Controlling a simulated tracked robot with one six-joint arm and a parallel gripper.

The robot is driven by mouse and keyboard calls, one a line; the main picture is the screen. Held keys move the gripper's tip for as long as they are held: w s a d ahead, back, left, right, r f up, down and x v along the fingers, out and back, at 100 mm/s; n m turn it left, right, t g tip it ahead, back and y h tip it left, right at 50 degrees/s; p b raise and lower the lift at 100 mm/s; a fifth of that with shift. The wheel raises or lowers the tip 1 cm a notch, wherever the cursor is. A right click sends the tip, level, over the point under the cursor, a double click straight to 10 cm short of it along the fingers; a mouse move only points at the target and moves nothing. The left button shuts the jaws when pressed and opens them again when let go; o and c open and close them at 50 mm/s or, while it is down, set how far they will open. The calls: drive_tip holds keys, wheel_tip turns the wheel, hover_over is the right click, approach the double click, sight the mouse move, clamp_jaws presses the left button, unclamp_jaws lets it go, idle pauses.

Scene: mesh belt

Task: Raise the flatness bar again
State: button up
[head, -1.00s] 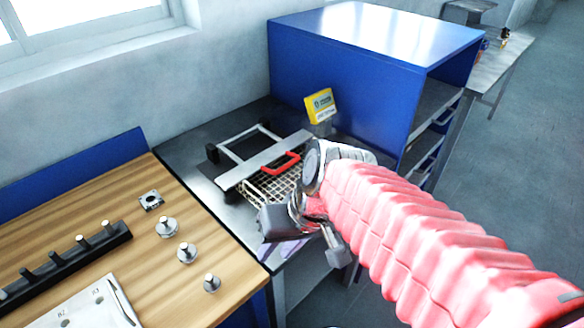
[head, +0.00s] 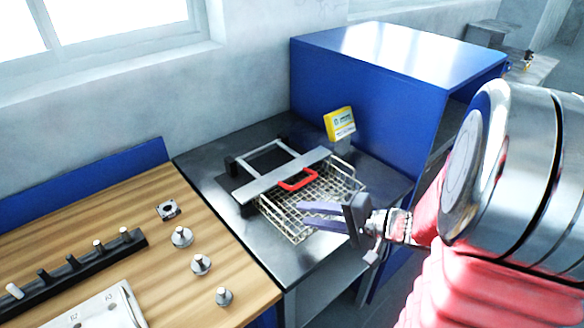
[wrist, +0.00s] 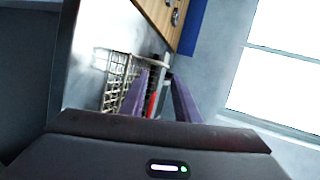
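The flatness bar (head: 264,183) is a flat grey bar with a red U-shaped handle (head: 298,187). It lies across the back part of a wire mesh basket (head: 338,192), in front of a grey frame (head: 262,157). My gripper (head: 303,214) has two purple fingers, apart and empty. They point left over the basket's near right side, short of the handle in the head view. In the wrist view, the red handle (wrist: 152,101) shows between the fingers (wrist: 160,76), with the mesh to their left. The handle is partly hidden there.
A blue cabinet (head: 385,75) stands behind the steel table (head: 205,178), with a yellow sign (head: 339,121) beside it. A wooden bench (head: 130,205) at left holds metal knobs (head: 201,264) and a black peg rack (head: 80,262). The wall and window are behind.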

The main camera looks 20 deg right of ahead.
drive_tip(key=d+m+t+h, duration=0.1)
drive_tip(key=d, duration=0.2)
drive_tip(key=w+d+f+m+t+h, duration=0.1)
drive_tip(key=d, duration=0.2)
drive_tip(key=d+m+t+h, duration=0.1)
drive_tip(key=d+m+t, duration=0.1)
drive_tip(key=d, duration=0.2)
drive_tip(key=shift+w+d+f, duration=0.1)
drive_tip(key=shift+w+f, duration=0.05)
drive_tip(key=shift+f, duration=0.15)
drive_tip(key=shift+w, duration=0.15)
drive_tip(key=shift+x, duration=6.8)
drive_tip(key=shift+f, duration=0.15)
clamp_jaws()
drive_tip(key=shift+f, duration=0.1)
